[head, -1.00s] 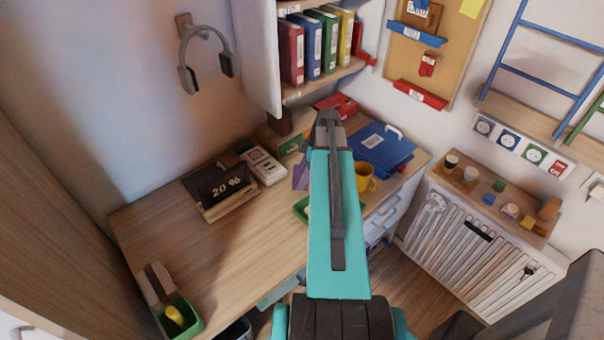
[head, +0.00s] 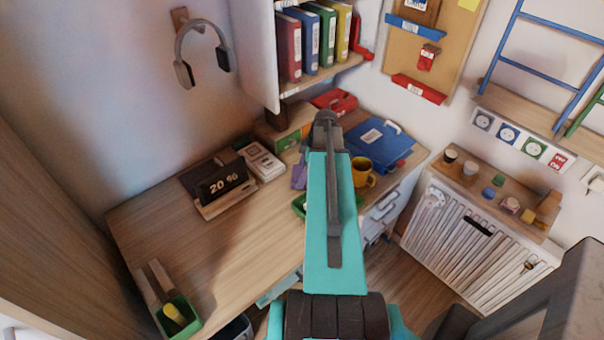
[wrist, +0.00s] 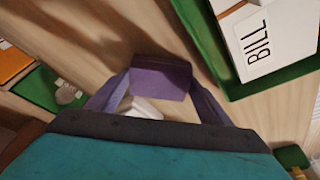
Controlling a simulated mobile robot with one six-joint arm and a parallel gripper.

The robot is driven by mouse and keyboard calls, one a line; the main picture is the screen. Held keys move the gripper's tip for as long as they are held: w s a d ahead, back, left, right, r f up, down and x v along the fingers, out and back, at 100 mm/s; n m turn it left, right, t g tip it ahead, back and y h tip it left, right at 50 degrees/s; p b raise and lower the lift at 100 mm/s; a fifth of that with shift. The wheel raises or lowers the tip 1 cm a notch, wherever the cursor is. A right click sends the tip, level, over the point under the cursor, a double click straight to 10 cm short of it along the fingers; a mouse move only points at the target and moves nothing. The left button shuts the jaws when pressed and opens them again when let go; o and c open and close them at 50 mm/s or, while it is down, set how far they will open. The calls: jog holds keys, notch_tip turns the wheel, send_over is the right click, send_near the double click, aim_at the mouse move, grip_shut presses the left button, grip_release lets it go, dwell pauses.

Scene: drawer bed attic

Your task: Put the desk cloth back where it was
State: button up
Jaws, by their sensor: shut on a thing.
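The purple desk cloth (wrist: 162,78) shows in the middle of the wrist view, with a strip running back along each side towards my gripper (wrist: 160,108). My gripper is shut on the cloth and holds it over the wooden desk. In the head view a small purple part of the cloth (head: 299,175) shows left of my arm. My arm hides the rest of it and the fingertips there. A small white thing shows under the cloth in the wrist view; I cannot tell what it is.
A green tray with a BILL paper (wrist: 258,45) is close on the right in the wrist view. A 20 % display (head: 222,187) stands left.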

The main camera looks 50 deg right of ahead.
jog(key=shift+f, duration=0.1)
jog(key=o, duration=1)
jog(key=b+v, duration=0.3)
jog(key=v, duration=0.9)
jog(key=shift+r, duration=0.25)
dwell(0.8)
